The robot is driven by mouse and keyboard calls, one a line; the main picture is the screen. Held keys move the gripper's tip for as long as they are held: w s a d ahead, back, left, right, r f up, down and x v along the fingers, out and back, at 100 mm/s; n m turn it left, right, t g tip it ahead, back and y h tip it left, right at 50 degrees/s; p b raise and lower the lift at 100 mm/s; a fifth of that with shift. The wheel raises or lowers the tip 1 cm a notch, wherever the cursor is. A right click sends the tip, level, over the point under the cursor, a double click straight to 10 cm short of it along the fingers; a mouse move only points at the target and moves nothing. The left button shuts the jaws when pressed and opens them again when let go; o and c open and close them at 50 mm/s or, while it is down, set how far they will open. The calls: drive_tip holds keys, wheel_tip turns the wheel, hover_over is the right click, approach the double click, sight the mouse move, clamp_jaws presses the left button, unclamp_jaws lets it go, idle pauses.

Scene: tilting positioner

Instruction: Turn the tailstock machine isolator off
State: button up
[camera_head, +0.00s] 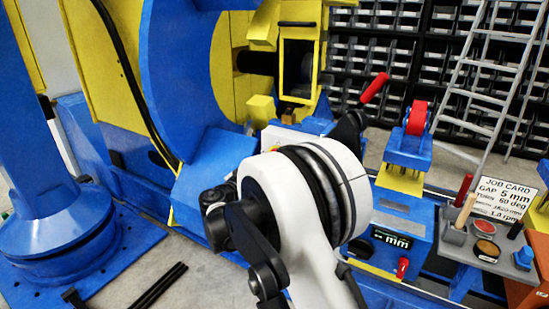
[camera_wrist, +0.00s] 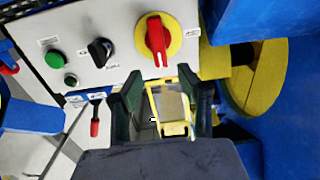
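In the wrist view, a red rotary isolator knob (camera_wrist: 156,40) sits on a round yellow plate on a light grey control panel (camera_wrist: 100,22). Its red handle points roughly up and down in the picture. My gripper (camera_wrist: 160,84) is open, with its two dark fingers apart below the knob in the picture. Nothing is clasped. A yellow-framed part (camera_wrist: 172,108) shows between the fingers, beyond them; I cannot tell how far. In the head view my white arm link covers the middle, and I cannot make out the isolator or the gripper fingers.
Beside the knob are a black selector (camera_wrist: 101,52), a green button (camera_wrist: 54,59) and a red-handled lever (camera_wrist: 95,125). The head view shows a blue digital-readout box (camera_head: 390,240), a tool tray (camera_head: 478,245), a job card (camera_head: 504,200) and a ladder (camera_head: 490,80).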

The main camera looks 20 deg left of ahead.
drive_tip(key=w, duration=0.3)
drive_tip(key=w+d+b, duration=0.1)
drive_tip(key=w, duration=0.5)
drive_tip(key=shift+d+b, duration=0.3)
drive_tip(key=shift+b, duration=0.05)
clamp_jaws()
